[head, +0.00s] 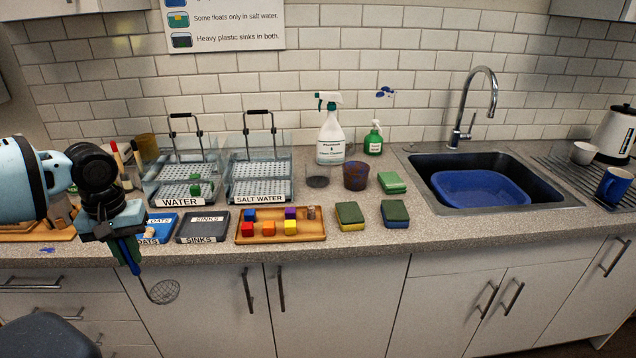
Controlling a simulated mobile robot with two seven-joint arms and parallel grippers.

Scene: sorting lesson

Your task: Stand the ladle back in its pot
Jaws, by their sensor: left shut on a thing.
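The ladle hangs tilted, mesh end down and to the right, in front of the cabinet doors. A brownish-yellow pot-like cylinder (147,146) stands at the back left, by the wall. Several upright handles (116,158) show just left of it, partly hidden by my arm. I cannot tell which vessel is the ladle's pot. My right gripper is out of view.
Two clear tanks, water (180,182) and salt water (262,180), stand behind the floats tray (160,226), the sinks tray (203,227) and a wooden tray of blocks (266,238). A spray bottle (330,138), sponges (350,215) and a sink (540,178) are right.

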